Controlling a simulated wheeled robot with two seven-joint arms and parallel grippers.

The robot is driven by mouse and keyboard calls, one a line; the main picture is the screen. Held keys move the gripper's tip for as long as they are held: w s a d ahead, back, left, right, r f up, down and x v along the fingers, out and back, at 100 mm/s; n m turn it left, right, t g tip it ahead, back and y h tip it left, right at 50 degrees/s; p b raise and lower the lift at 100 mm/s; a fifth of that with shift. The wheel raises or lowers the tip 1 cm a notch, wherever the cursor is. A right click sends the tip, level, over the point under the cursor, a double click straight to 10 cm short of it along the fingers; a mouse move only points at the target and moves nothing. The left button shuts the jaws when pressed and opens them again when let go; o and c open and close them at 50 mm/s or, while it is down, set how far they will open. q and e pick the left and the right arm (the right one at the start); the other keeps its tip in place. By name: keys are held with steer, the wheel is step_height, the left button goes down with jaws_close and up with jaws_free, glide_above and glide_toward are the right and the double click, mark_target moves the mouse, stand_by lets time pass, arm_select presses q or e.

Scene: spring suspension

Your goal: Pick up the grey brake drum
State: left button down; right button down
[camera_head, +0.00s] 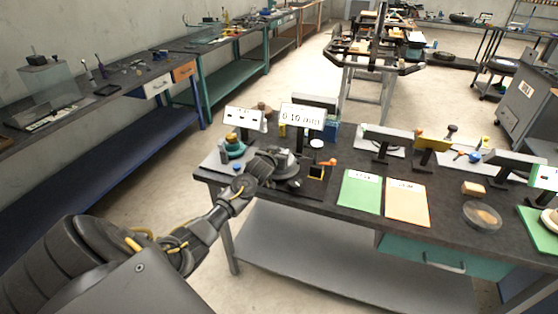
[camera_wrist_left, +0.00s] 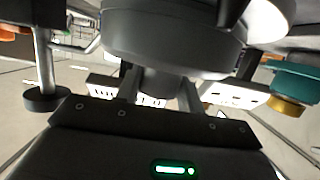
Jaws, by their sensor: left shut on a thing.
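The grey brake drum (camera_head: 284,158) is at the left end of the dark workbench in the head view. My left gripper (camera_head: 268,167) reaches it from the front left and is shut on it. In the left wrist view the drum (camera_wrist_left: 172,45) fills the upper middle, right in front of the left gripper (camera_wrist_left: 160,92). The gripper hides part of the drum's near side. I cannot tell whether the drum touches the bench. My right gripper is in neither view.
A teal and brown part (camera_head: 234,146) stands just left of the drum. A display reading 0.10 mm (camera_head: 302,116) stands behind it. An orange-tipped tool (camera_head: 328,163) is to the right, then a green sheet (camera_head: 360,192) and an orange sheet (camera_head: 407,201).

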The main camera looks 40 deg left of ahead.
arm_select(q)
steer(key=shift+r, duration=0.2)
steer(key=shift+w+r, duration=0.1)
steer(key=shift+r, duration=0.45)
steer(key=s+a+r, duration=0.3)
steer(key=s+r, duration=0.8)
steer(key=s, duration=0.2)
steer(key=shift+s+r, duration=0.35)
steer(key=shift+s, duration=0.05)
